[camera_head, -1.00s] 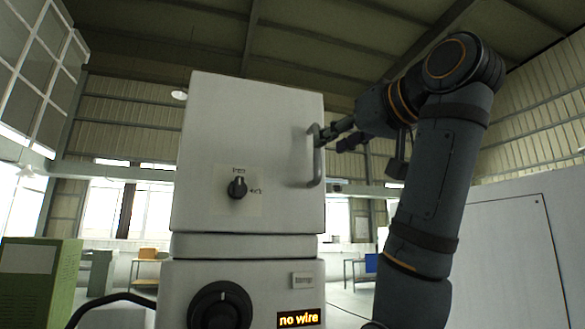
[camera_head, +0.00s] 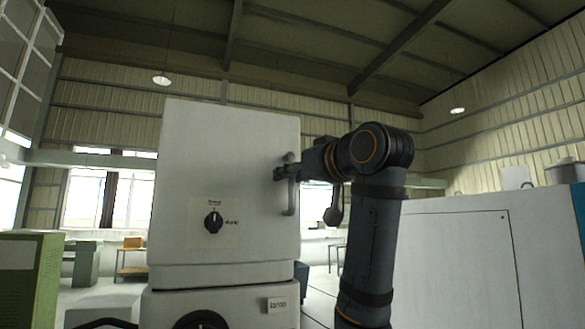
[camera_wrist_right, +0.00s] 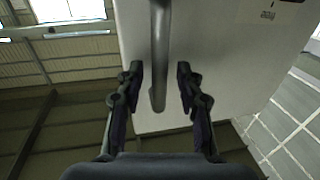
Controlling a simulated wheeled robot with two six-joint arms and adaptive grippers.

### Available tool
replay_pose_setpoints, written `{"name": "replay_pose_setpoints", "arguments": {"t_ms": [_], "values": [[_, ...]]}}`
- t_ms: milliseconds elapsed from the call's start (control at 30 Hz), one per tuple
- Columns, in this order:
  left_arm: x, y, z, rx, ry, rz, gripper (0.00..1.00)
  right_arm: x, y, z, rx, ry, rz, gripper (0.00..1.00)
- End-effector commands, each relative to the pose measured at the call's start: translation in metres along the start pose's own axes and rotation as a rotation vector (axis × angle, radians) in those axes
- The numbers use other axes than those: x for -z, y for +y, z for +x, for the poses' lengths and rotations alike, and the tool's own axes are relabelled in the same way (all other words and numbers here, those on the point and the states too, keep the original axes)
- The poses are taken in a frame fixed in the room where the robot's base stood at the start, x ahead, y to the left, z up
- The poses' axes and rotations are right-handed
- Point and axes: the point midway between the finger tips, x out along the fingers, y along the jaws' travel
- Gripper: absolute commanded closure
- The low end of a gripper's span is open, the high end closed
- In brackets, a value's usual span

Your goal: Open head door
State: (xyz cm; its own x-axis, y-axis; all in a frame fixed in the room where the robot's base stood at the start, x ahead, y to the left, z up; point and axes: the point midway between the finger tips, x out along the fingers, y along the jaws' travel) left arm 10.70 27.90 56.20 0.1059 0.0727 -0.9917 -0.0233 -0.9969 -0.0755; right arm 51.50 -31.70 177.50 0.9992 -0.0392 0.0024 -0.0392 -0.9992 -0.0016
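The head door (camera_head: 225,150) is the white front of the upper box of the machine, and it looks closed. Its vertical bar handle (camera_head: 290,205) is at the right edge of the front. My right gripper (camera_head: 281,173) is at the upper part of the handle, reaching in from the right. In the right wrist view, the fingers of the right gripper (camera_wrist_right: 158,75) are spread on either side of the handle (camera_wrist_right: 159,45), with gaps on both sides. My left gripper is not in view.
A black selector knob (camera_head: 213,222) is on the door's lower front. A dark round dial (camera_head: 201,320) and a small labelled plate (camera_head: 277,305) are on the body below. A white panelled cabinet (camera_head: 455,265) stands right of my arm. A green cabinet (camera_head: 30,270) is at the left.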

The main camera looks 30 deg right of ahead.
Motion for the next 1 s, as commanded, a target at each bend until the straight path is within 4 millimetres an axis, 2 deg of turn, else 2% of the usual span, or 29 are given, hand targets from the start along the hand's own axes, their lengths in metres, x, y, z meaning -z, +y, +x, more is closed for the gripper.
{"name": "replay_pose_setpoints", "arguments": {"t_ms": [100, 200, 400, 500, 1000], "values": [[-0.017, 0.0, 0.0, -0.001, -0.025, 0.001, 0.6, -0.001, 0.0, 0.001, 0.0, 0.0, 0.0, 0.63], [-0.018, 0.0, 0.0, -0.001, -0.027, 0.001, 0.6, -0.001, 0.0, 0.001, 0.0, 0.0, 0.0, 0.63], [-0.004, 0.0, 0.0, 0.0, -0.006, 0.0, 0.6, 0.0, 0.0, 0.0, 0.0, 0.0, 0.0, 0.9], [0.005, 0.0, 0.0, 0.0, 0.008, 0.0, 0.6, 0.0, 0.0, 0.0, 0.0, 0.0, 0.0, 1.0], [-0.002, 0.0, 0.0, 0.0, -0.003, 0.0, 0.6, 0.0, 0.0, 0.0, 0.0, 0.001, 0.0, 1.0]]}}
